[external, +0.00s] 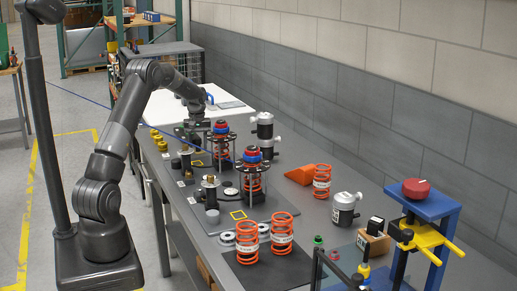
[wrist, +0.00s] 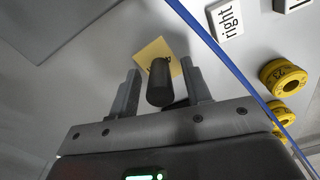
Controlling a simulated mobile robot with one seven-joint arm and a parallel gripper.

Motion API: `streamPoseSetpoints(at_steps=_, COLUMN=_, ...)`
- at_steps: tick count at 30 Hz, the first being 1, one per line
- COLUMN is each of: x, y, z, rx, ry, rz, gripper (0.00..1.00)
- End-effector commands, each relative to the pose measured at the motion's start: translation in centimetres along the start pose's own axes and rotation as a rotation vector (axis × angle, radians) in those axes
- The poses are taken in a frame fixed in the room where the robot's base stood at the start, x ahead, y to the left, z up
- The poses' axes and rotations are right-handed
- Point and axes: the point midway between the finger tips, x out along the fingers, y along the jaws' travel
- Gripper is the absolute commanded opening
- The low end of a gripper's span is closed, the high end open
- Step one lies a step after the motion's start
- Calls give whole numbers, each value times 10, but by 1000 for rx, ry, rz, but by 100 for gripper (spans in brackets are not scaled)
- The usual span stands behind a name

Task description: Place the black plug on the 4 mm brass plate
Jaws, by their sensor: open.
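In the wrist view the black plug (wrist: 160,88) is a dark cylinder between the two fingers of my gripper (wrist: 161,68). The fingers stand apart, with a visible gap on each side of the plug. A square brass-coloured plate (wrist: 153,50) lies at the plug's far end, and the plug covers part of it. The plug appears to stand on the plate, but I cannot tell for certain that they touch. In the external view my gripper (external: 193,128) is small at the far end of the bench. The plug and plate cannot be made out there.
A white tile reading "right" (wrist: 226,20) and yellow rings (wrist: 282,77) lie right of my gripper in the wrist view. In the external view, red-capped spring fixtures (external: 222,145), orange springs (external: 282,232) and a silver-black cylinder (external: 263,130) crowd the bench.

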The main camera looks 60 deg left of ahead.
Motion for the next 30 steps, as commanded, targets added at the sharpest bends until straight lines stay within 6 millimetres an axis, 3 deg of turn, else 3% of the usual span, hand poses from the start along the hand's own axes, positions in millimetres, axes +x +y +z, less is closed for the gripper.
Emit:
streamPoseSetpoints(at_steps=5, x=-22, y=0, z=-1, rx=0, ry=5, rz=2, gripper=44)
streamPoseSetpoints(at_steps=18, x=-107, y=0, z=0, rx=0, ry=2, rz=1, gripper=44)
streamPoseSetpoints(at_steps=24, x=-121, y=0, z=0, rx=0, ry=0, rz=0, gripper=44)
streamPoseSetpoints(at_steps=30, x=-122, y=0, z=0, rx=0, ry=0, rz=0, gripper=44)
